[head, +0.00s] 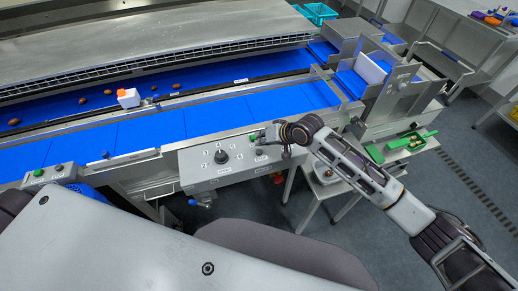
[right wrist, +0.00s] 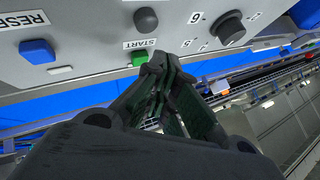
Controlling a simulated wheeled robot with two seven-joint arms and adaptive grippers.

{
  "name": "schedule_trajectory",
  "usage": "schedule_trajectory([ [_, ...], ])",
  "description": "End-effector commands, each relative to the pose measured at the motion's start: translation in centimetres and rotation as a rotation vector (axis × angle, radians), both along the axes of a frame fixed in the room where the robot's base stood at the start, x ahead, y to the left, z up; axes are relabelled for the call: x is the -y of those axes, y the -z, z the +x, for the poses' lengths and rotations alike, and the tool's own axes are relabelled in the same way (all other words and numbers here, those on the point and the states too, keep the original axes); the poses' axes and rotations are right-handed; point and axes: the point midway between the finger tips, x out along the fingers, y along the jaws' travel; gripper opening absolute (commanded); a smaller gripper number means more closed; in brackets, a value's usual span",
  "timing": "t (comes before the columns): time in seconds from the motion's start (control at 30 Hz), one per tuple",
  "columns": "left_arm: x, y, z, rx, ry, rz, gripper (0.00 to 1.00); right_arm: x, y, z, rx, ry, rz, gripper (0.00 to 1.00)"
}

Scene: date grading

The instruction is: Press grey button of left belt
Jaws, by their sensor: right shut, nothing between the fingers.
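A small box at the near left edge of the blue belt carries a green button (head: 38,173) and a small dark or grey button (head: 59,168); its exact colour is hard to tell. My right gripper (head: 270,137) is at the upper right of the central control panel (head: 200,178), far to the right of that box. In the right wrist view its shut, empty fingertips (right wrist: 160,62) are beside the green START button (right wrist: 139,57). I cannot tell whether they touch it. A dark grey round button (right wrist: 146,20) sits just above START. My left gripper is out of view.
The panel also has a black selector knob (head: 221,156) and a blue RESET button (right wrist: 37,50). Blue belts (head: 150,130) run behind it, with several brown dates and a white-orange block (head: 128,97). A green tray (head: 405,143) stands at right.

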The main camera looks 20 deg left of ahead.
Motion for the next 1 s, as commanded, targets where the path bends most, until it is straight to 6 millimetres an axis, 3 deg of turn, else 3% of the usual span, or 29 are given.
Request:
schedule_trajectory([
  [0.1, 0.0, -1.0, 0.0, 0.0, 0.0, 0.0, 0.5, 0.0, -1.0, 0.0, 0.0, 0.0, 0.0, 0.0],
  [0.5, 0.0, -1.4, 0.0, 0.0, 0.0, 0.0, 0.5, 0.0, -3.0, 0.0, 0.0, -0.001, 0.001, 0.0],
  [1.0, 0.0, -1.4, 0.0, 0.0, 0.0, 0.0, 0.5, 0.0, -3.2, 0.0, 0.0, 0.0, 0.0, 0.0],
])
